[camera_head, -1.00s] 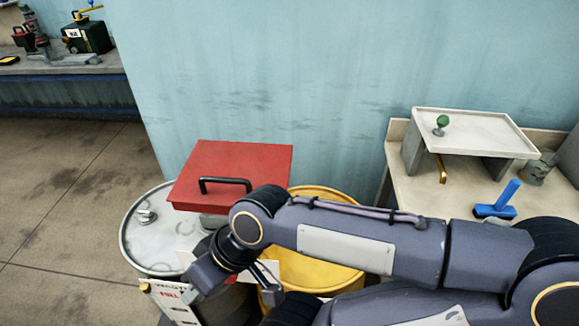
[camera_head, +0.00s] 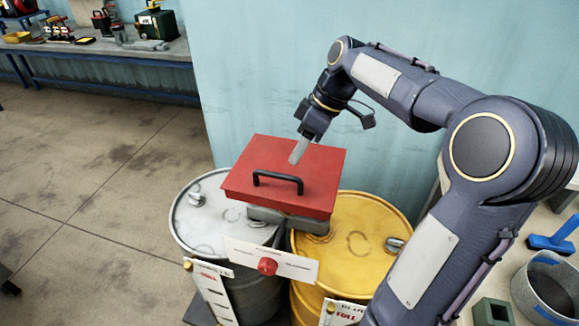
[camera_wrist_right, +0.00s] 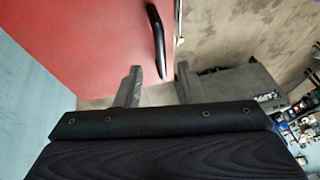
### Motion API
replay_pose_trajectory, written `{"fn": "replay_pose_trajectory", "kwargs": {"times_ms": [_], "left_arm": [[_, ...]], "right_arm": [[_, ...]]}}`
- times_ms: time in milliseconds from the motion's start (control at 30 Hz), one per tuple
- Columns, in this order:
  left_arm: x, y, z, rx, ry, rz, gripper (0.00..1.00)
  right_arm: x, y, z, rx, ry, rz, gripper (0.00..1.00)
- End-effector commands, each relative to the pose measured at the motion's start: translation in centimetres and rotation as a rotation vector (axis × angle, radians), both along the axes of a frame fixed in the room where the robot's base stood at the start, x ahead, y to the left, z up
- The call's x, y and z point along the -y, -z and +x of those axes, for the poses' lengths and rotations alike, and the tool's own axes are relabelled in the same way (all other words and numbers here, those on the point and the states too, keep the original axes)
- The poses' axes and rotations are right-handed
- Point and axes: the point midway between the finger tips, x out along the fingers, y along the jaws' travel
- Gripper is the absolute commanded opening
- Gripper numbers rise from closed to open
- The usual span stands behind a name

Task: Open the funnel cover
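The red funnel cover (camera_head: 315,165) lies flat and shut over the grey funnel (camera_head: 290,220) on top of two drums. Its black handle (camera_head: 277,178) is on the front part of the lid. My right gripper (camera_head: 299,150) is above the back part of the cover, pointing down, behind the handle. In the right wrist view the two fingers (camera_wrist_right: 159,72) are apart with nothing between them. The red cover (camera_wrist_right: 85,45) fills the upper left there, and the handle (camera_wrist_right: 156,42) lies ahead of the gap. My left gripper is not in view.
A grey drum (camera_head: 205,242) and a yellow drum (camera_head: 365,240) stand below the funnel. A white plate with a red knob (camera_head: 267,266) is at the funnel's front. A blue wall is behind. A blue brush (camera_head: 552,240) and a bucket (camera_head: 548,290) are at right. Open floor lies left.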

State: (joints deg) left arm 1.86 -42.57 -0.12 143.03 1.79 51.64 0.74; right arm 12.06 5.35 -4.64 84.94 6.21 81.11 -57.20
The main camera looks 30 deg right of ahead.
Motion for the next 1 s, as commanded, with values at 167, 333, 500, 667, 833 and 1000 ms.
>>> {"fn": "replay_pose_trajectory", "kwargs": {"times_ms": [167, 333, 500, 667, 833, 1000], "left_arm": [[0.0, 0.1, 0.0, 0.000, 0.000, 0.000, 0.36], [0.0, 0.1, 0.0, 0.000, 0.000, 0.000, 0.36], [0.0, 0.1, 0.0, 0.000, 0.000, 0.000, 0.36], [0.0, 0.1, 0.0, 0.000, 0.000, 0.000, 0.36], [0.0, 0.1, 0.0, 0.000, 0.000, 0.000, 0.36], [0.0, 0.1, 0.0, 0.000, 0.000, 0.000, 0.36]], "right_arm": [[-1.3, 2.8, 0.4, -0.002, -0.001, 0.001, 0.35], [-2.1, 4.7, 0.8, -0.002, 0.000, 0.000, 0.35], [-2.4, 5.4, 1.0, 0.001, 0.001, 0.000, 0.35], [-2.4, 5.4, 1.0, 0.001, 0.002, -0.001, 0.35], [-2.4, 5.4, 1.0, 0.001, 0.002, -0.001, 0.21], [-2.4, 5.4, 1.0, 0.001, 0.002, -0.001, 0.00]]}}
